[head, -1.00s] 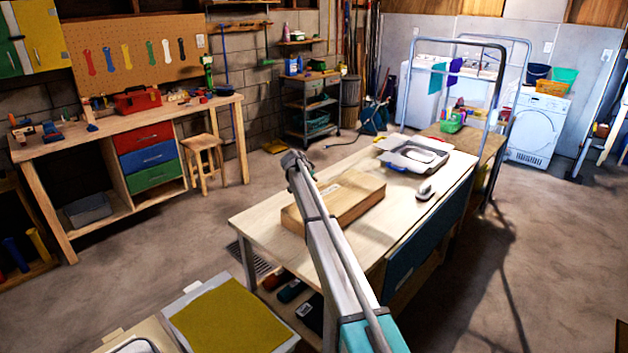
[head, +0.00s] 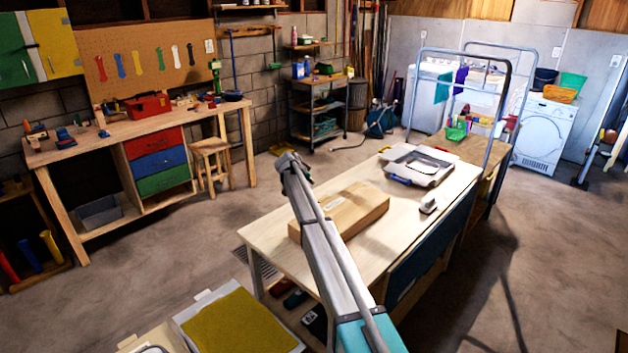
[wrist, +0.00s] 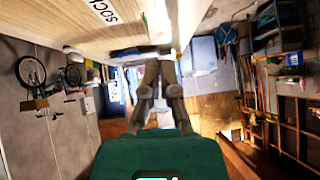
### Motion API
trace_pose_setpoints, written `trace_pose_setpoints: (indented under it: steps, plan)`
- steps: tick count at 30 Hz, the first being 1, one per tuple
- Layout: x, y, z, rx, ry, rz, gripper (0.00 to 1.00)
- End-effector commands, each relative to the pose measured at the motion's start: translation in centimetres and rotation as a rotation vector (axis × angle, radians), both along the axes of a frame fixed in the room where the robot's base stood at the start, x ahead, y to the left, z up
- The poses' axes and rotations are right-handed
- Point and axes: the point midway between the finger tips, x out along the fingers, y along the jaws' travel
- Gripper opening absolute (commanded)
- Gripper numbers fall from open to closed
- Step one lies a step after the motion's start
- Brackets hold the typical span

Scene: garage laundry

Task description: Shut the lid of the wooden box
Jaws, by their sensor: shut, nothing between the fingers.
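The wooden box (head: 358,208) sits on the pale worktable, with a small light label on its top. In the head view its top lies flat and looks closed down; I see no raised lid, though my arm hides part of its left end. My gripper (head: 302,170) is shut and empty, near the box's far left end in the picture; I cannot tell whether it touches it. In the wrist view the shut fingers (wrist: 158,72) point toward a wooden surface with dark lettering (wrist: 102,12), close along the top of the picture.
A workbench (head: 90,150) with coloured drawers stands at left, with a stool (head: 210,160). Floor at right is open.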

Motion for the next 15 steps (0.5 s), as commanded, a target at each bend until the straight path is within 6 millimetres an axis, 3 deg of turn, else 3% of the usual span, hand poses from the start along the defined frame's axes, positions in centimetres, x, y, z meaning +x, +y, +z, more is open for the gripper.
trace_pose_setpoints:
  steps: [4, 15]
  plan:
    - [-0.61, 0.61, 1.01, -0.001, 0.0, 0.001, 0.0]
    - [-0.9, 0.98, 1.26, 0.0, -0.001, 0.001, 0.0]
